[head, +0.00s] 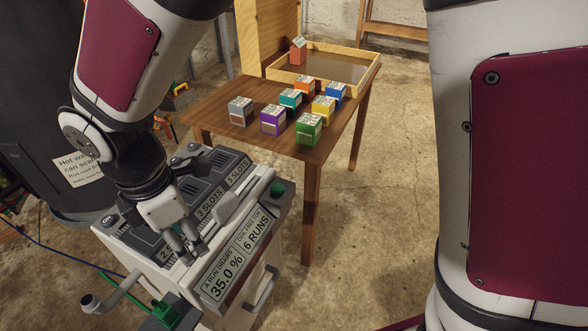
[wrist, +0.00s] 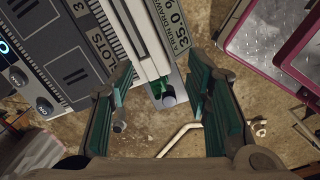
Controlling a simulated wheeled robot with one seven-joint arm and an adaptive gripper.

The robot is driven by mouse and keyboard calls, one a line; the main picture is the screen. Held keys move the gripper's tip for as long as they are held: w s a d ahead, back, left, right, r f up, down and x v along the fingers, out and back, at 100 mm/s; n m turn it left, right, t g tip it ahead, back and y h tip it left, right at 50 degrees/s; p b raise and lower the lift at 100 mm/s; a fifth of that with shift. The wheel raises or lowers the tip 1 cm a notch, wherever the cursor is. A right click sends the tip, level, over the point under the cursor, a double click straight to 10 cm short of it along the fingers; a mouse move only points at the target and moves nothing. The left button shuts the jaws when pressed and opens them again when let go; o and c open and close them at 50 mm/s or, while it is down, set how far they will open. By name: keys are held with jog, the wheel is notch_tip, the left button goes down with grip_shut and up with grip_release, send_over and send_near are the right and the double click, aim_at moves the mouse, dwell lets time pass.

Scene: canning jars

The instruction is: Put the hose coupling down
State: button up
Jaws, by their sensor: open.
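My gripper (head: 187,248) hangs pointing down over the front of the grey and white slotted console (head: 130,250). In the wrist view its two green-padded fingers (wrist: 160,82) are wide apart, with nothing gripped between them. I cannot pick out the hose coupling with certainty. A small grey piece (wrist: 120,122) shows low beside the left finger in the wrist view, too small to identify. A green knob (head: 278,188) sits at the console's right corner. A green valve-like fitting (head: 165,312) is at the lower left.
A wooden table (head: 210,101) behind the console holds several coloured boxes and a shallow wooden tray (head: 372,72) with an orange box (head: 298,52). A bent handle (head: 266,290) juts from the console front. A dark tank (head: 35,110) stands left.

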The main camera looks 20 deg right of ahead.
jog(key=s+d+r+m, duration=0.3)
jog(key=d+r+m, duration=0.25)
jog(key=d, duration=0.45)
jog(key=s+d+r+m, duration=0.2)
jog(key=d+r+m, duration=0.4)
jog(key=d, duration=0.4)
jog(key=s+d+m, duration=0.8)
jog(key=s+m, duration=0.4)
jog(key=s, duration=0.1)
jog(key=shift+s+r+y, duration=0.2)
jog(key=shift+s+y, duration=0.1)
jog(key=shift+s, duration=0.05)
jog(key=shift+d, duration=0.1)
notch_tip(320, 180, up, 30)
jog(key=t+p, duration=0.3)
jog(key=p, duration=2.5)
jog(key=shift+d+f+t, duration=0.2)
jog(key=shift+d+t, duration=0.1)
